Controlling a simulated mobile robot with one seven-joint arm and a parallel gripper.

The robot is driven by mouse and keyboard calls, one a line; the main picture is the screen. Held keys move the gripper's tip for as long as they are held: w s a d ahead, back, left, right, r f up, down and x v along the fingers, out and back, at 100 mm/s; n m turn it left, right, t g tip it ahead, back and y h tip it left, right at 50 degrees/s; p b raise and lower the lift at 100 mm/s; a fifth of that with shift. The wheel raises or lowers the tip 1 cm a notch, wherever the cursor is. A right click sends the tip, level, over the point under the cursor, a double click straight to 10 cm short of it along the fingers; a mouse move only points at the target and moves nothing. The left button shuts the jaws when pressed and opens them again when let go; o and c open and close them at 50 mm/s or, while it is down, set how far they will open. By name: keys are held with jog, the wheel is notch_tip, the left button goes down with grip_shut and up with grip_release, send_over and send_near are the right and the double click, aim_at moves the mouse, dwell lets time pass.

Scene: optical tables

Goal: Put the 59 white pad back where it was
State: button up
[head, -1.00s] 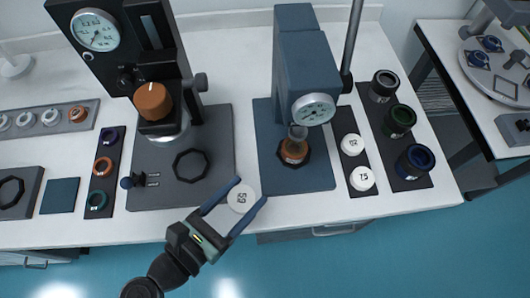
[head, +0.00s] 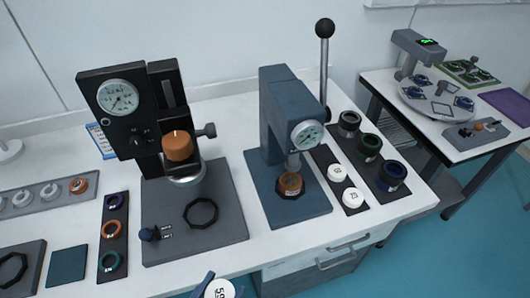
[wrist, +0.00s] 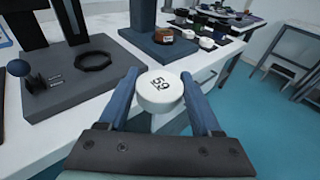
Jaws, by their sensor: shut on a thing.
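The white pad marked 59 (wrist: 160,90) is between the two blue fingers of my gripper (wrist: 161,82) in the wrist view, its number facing up. In the head view the pad (head: 218,289) and fingertips show at the bottom edge, partly cut off, in front of the table's front edge. Two other white pads, a far one (head: 337,172) and a near one (head: 353,197), sit on a narrow dark strip (head: 321,152) right of the blue press (head: 285,115). The strip's far end looks bare, partly hidden by the press.
The blue press has a tall lever with a black ball (head: 325,28). A dark strip with several dark ringed pieces (head: 369,146) lies right of the pads. A black gauge press (head: 125,110) stands left. A second table (head: 465,140) stands at the right.

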jog(key=w+d+f+n+t+y+p, duration=0.1)
jog(key=w+d+f+n+y, duration=0.3)
jog(key=w+d+f+y, duration=0.1)
jog(key=d+f+y, duration=0.1)
jog(key=d+f, duration=0.1)
jog(key=d, duration=0.1)
jog(key=shift+d+f+n, duration=0.2)
jog(key=shift+f+n, duration=0.15)
jog(key=shift+n, duration=0.05)
